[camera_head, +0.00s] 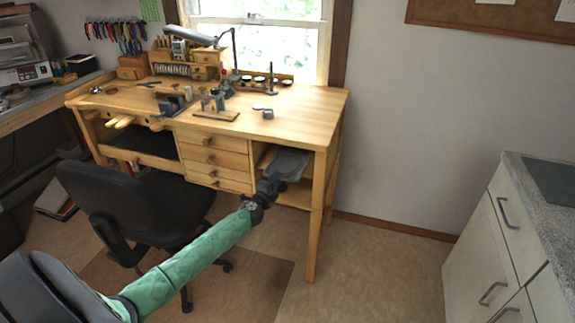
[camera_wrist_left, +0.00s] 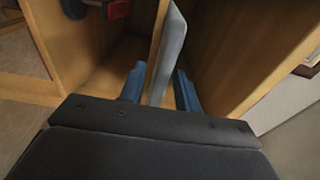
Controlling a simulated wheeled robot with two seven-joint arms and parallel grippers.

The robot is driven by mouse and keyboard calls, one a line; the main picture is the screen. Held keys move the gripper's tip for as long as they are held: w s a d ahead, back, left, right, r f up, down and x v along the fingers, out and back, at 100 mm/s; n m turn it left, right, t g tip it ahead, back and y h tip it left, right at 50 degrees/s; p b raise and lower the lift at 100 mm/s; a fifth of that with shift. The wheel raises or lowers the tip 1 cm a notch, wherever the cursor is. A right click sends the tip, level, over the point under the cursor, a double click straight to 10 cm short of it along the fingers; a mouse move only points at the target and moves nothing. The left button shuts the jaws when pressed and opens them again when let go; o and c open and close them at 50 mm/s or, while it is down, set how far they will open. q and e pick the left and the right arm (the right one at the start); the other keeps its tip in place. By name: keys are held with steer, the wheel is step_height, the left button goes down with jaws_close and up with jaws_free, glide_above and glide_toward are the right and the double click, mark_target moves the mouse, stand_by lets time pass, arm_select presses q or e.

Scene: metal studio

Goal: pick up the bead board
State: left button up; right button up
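A thin grey slab, which I take to be the bead board (camera_head: 290,162), is at the open shelf space on the right side of the wooden workbench. In the left wrist view the bead board (camera_wrist_left: 170,45) shows nearly edge-on, reaching away from me between my fingers. My left gripper (camera_head: 270,186) is at the near edge of the board. Its blue fingers (camera_wrist_left: 159,88) stand on either side of the board, with a visible gap at least on the right side. The board's far end in the head view is partly hidden under the bench top. My right gripper is not in view.
The wooden workbench (camera_head: 300,108) carries tools and small blocks, with drawers (camera_head: 215,160) left of the shelf space. A black chair (camera_head: 120,205) stands in front. A cabinet (camera_head: 490,245) is at the right. The floor between bench and cabinet is clear.

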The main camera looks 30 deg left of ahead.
arm_select(q)
steer(key=shift+w+a, duration=0.2)
steer(key=shift+w, duration=1.35)
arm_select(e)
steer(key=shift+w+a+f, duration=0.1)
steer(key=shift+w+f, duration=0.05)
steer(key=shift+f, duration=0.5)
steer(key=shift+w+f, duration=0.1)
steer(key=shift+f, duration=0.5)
arm_select(q)
steer(key=shift+f, duration=0.1)
jaws_close()
